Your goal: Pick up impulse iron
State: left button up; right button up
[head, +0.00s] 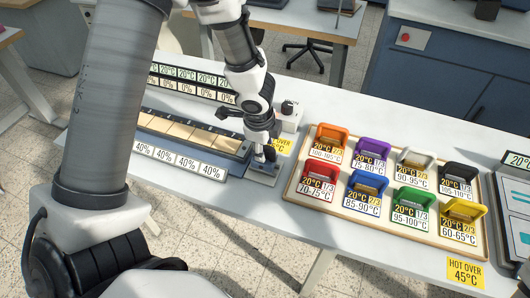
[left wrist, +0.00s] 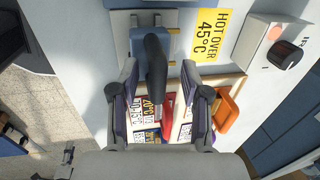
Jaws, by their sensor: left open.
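The impulse iron (left wrist: 157,62) shows in the left wrist view as a blue-grey body with a black handle. It sits on a grey plate (left wrist: 122,22) on the white table. My left gripper (left wrist: 159,78) is open, with one finger on each side of the black handle; I cannot tell whether either touches it. In the head view my left gripper (head: 266,150) points down over the plate (head: 264,173) and hides most of the iron. My right gripper is in neither view.
A wooden tray (head: 290,193) with several coloured, temperature-labelled blocks stands just right of the gripper. A control box with a black knob (head: 288,107) is behind it. A long unit with tan pads (head: 190,133) lies to the left. A yellow "HOT OVER 45°C" label (left wrist: 212,35) is beside the plate.

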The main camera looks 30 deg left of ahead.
pick_arm(q)
jog(key=shift+w+f, duration=0.1)
jog(key=shift+f, duration=0.15)
jog(key=shift+s+r, duration=0.2)
jog(key=shift+c, duration=0.9)
grip_shut()
jog(key=shift+r, duration=0.15)
